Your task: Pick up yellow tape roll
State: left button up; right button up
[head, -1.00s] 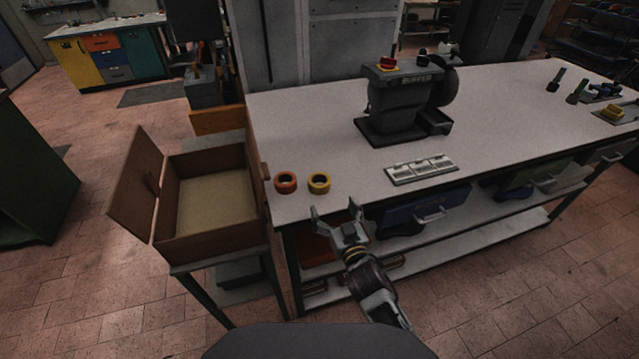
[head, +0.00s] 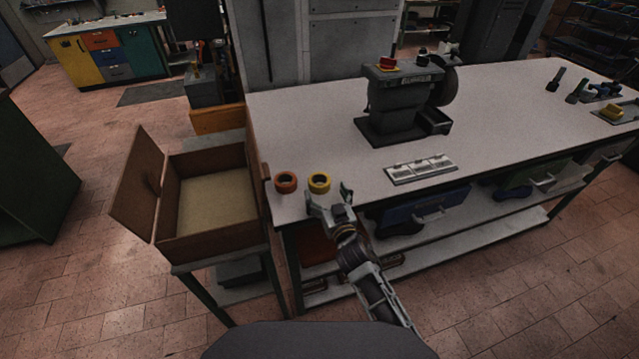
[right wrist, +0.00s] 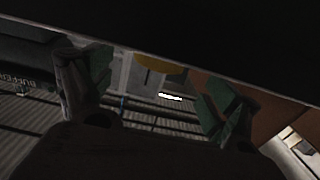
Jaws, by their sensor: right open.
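The yellow tape roll (head: 319,182) lies on the white bench top near its front left corner in the head view. My right gripper (head: 328,195) is open and empty just in front of it. The left finger is close to the roll's front edge, and the right finger is to the right of it; I cannot tell whether they touch. In the right wrist view, the green-padded fingers (right wrist: 155,100) are spread apart. A yellow patch shows between them at the top, partly cut off by a dark shape; I cannot be sure that it is the roll. My left gripper is out of view.
An orange tape roll (head: 286,182) lies just left of the yellow one. An open wooden box (head: 210,243) stands left of the bench (head: 300,120). A buffer machine (head: 395,105) and a white slotted plate (head: 421,169) are to the right.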

aim_at(323, 188)
jog(key=shift+w, duration=0.1)
jog(key=shift+p+x, duration=0.45)
jog(key=shift+x, duration=2.1)
jog(key=c, duration=1.1)
jog(key=shift+r+p, duration=0.4)
jog(key=shift+r, duration=4.55)
